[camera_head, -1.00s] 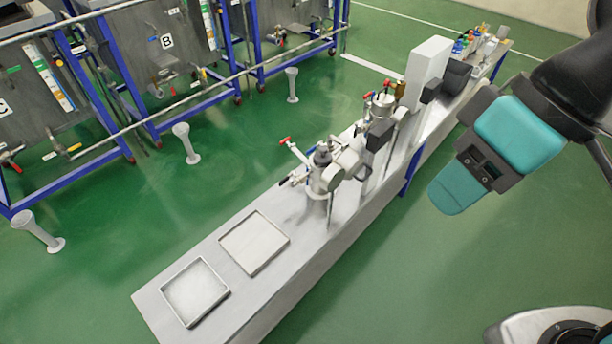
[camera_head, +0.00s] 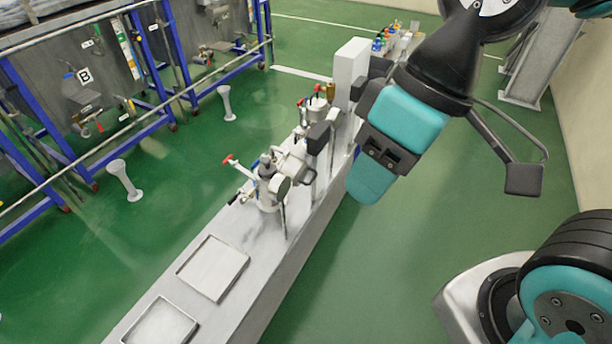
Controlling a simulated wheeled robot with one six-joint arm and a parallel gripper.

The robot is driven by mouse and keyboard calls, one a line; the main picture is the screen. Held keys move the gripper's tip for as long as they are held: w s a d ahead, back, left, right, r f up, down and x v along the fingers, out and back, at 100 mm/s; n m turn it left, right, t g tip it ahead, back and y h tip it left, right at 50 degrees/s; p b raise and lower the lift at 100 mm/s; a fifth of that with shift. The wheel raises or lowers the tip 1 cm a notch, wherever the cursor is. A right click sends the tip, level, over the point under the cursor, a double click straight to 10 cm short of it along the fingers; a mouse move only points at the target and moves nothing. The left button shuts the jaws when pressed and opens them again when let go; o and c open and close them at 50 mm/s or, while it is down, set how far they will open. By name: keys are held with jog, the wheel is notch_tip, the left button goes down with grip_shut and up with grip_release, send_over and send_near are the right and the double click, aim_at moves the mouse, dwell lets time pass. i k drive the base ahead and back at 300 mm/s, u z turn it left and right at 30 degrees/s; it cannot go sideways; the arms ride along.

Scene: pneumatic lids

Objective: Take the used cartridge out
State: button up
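No cartridge can be made out in the head view. A metal filter-like housing (camera_head: 268,184) with a red-handled valve stands upright on the long grey bench (camera_head: 250,300). A second metal vessel (camera_head: 318,108) with red handles stands farther back, partly behind a dark box on a post. Whether either holds the used cartridge is hidden. My gripper (camera_head: 368,185) hangs right of the bench, apart from both vessels. It is teal, seen from the side, and its finger gap does not show.
Two shallow trays, one square (camera_head: 213,267) and one cut by the lower edge (camera_head: 162,326), lie on the bench's near end. A tall white box (camera_head: 350,72) stands farther back. Blue-framed tanks (camera_head: 90,80) line the left.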

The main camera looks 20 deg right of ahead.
aim_at(266, 170)
jog(key=z, duration=1.5)
jog(key=i, duration=1.25)
jog(key=u, duration=3.65)
jog(key=i, duration=0.5)
jog(key=z, duration=0.05)
